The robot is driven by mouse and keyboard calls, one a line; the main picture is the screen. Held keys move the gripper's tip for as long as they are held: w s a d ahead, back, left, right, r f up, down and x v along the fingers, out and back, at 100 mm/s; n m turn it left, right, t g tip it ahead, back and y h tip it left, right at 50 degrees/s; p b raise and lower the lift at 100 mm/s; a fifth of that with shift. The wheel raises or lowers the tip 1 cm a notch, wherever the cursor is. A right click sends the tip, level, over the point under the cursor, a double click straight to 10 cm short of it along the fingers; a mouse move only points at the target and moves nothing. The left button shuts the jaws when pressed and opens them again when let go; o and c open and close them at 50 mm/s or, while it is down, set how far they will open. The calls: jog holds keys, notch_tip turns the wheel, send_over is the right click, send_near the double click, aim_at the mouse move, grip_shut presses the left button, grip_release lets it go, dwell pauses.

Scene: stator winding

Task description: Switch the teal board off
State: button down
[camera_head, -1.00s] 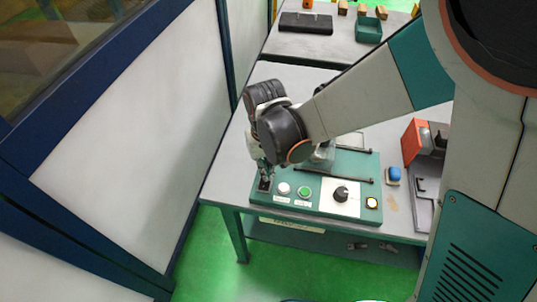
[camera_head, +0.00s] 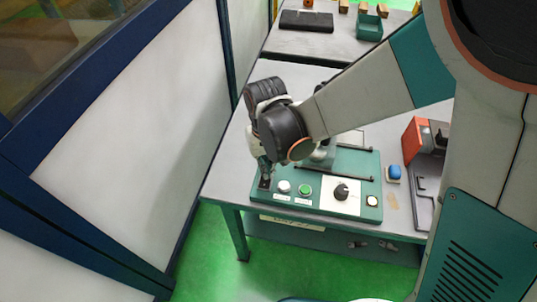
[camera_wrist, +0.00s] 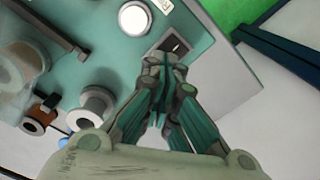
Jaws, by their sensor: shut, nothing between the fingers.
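The teal board (camera_head: 345,165) lies flat on the grey table, with its control strip along the near edge. A dark rocker switch (camera_wrist: 176,44) sits at the board's left end in the head view. My gripper (camera_head: 265,178) points down at this switch. In the wrist view my shut, empty fingertips (camera_wrist: 165,62) are right at the switch and cover part of it; I cannot tell whether they touch it. A white button (camera_head: 284,187), a green button (camera_head: 305,191) and a black knob (camera_head: 341,192) follow to the right. The round lamp (camera_head: 372,201) at the right end looks pale white.
A blue button (camera_head: 393,173) and an orange-grey device (camera_head: 418,140) stand right of the board. Spool-like parts (camera_wrist: 97,103) and a dark bar stand on the board. A white wall panel is left of the table. A further table behind holds a green bin (camera_head: 369,28).

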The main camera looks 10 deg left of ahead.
jog(key=shift+f+b, duration=0.9)
jog(key=shift+f, duration=0.2)
dwell(0.6)
jog(key=shift+r, duration=0.1)
jog(key=shift+r+p, duration=2.4)
jog(key=shift+r, duration=1.05)
